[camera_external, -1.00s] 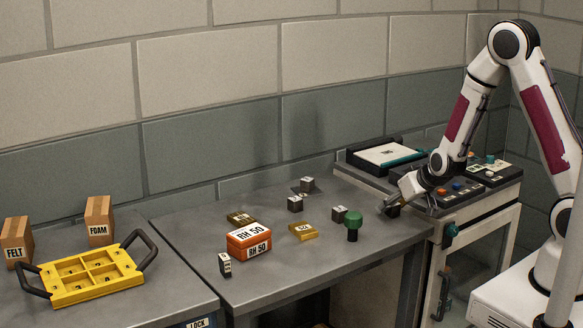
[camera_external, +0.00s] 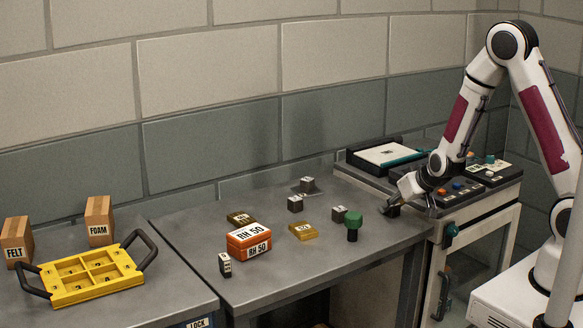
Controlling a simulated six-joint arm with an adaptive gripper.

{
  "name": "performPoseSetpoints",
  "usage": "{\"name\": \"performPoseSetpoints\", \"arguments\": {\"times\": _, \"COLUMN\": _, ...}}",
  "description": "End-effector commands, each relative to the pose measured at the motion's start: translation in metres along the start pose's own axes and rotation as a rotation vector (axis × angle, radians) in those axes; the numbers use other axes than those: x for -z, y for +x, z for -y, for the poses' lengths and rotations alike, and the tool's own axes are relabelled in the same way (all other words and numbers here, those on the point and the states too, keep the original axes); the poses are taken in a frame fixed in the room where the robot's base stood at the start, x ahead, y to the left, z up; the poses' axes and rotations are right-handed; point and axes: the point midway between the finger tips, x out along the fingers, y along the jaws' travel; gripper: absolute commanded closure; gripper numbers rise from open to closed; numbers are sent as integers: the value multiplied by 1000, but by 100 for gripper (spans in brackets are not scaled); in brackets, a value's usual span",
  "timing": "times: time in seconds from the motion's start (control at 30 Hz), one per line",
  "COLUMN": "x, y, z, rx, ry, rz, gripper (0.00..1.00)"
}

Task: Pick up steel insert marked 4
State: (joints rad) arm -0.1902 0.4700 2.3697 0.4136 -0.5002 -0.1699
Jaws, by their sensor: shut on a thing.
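My gripper (camera_external: 391,210) is at the right end of the grey table, low over its top. It is shut on a small dark block that is mostly hidden by the fingers; its mark cannot be read. Other small dark steel inserts stand on the table: one at the back (camera_external: 307,184), one in front of it (camera_external: 295,203), one (camera_external: 338,214) left of the green knob and one (camera_external: 225,264) at the front left. Their marks are too small to read surely.
A green-topped knob (camera_external: 353,225) stands just left of my gripper. Two brass blocks (camera_external: 303,231) (camera_external: 240,218) and an orange RH 50 box (camera_external: 249,240) are further left. A yellow tray (camera_external: 92,294) with compartments and black handles lies on the left table, near FELT and FOAM blocks.

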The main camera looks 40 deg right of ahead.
Motion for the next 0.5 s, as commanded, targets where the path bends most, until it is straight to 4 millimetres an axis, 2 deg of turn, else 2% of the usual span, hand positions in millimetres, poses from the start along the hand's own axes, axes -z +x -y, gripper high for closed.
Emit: {"name": "performPoseSetpoints", "arguments": {"times": 0.5, "x": 11, "y": -9, "z": 0, "rx": 0, "ry": 0, "rz": -4, "gripper": 100}}
